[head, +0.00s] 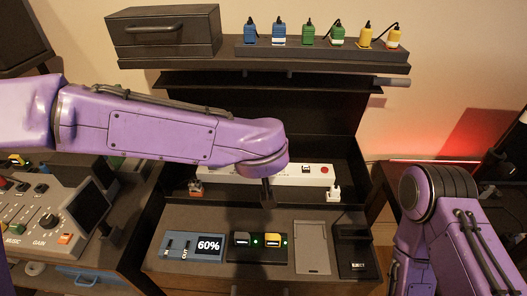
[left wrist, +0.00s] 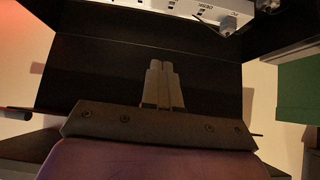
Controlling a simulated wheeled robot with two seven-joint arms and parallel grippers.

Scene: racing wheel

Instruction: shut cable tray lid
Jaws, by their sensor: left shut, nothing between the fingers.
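The cable tray (head: 345,165) is a dark, open trough behind the desk top, with a white power strip (head: 315,175) visible inside it. A dark panel (head: 330,110) stands up behind the strip and seems to be the raised lid; its exact outline is hard to tell. My left arm crosses in front of it and hides much of the panel and strip. My left gripper (head: 268,192) points down in front of the strip, shut and empty. In the left wrist view its closed fingers (left wrist: 161,85) show against a dark surface, with the strip (left wrist: 205,12) at the top. My right gripper is out of view.
A shelf (head: 300,57) above holds a dark drawer box (head: 163,33) and several coloured plugs. A mixer console (head: 50,205) stands at left. My right arm is at right.

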